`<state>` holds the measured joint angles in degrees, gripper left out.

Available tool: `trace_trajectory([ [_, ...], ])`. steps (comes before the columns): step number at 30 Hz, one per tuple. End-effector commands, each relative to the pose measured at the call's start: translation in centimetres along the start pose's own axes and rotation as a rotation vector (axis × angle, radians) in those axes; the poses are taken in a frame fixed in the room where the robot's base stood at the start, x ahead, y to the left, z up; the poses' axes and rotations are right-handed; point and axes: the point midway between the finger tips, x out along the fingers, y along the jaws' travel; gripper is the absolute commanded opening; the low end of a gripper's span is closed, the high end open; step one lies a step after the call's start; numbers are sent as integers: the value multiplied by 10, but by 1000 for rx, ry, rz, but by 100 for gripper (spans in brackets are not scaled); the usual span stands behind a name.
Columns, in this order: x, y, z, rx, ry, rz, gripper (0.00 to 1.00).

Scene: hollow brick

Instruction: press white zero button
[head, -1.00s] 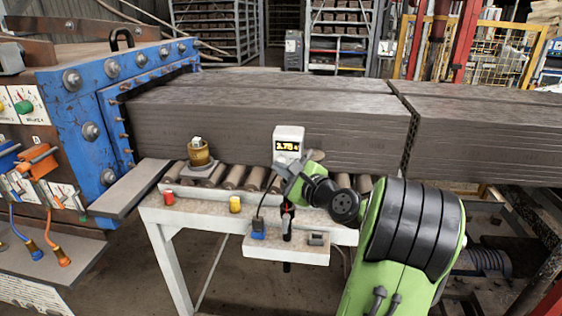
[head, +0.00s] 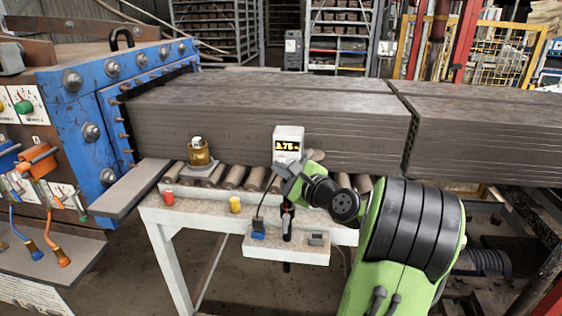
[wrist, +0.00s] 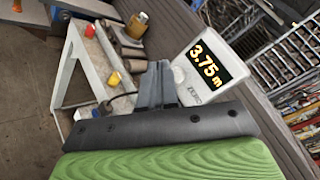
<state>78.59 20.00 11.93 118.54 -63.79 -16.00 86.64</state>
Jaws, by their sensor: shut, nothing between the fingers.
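The white readout box (head: 288,142) stands at the front of the long clay bricks, its lit display showing 3.75 m in the wrist view (wrist: 207,68). There, a round white button (wrist: 178,75) sits on its face beside the display, with the lettering ZERO close by. My gripper (wrist: 160,68) is shut and empty, its grey fingertips just left of the button; I cannot tell whether they touch it. In the head view my gripper (head: 281,170) is just below the box, and the button is not discernible.
A small shelf (head: 285,251) below holds a blue item and a dark upright tool. The blue machine frame (head: 90,130) is at left.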

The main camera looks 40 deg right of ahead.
Motion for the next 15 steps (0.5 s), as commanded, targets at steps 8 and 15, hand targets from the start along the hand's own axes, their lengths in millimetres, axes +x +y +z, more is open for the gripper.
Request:
trace_trajectory([
  [8, 1, -2, 0, 0, 0, 0, 0],
  [15, 6, -5, -4, -1, 0, -1, 0],
])
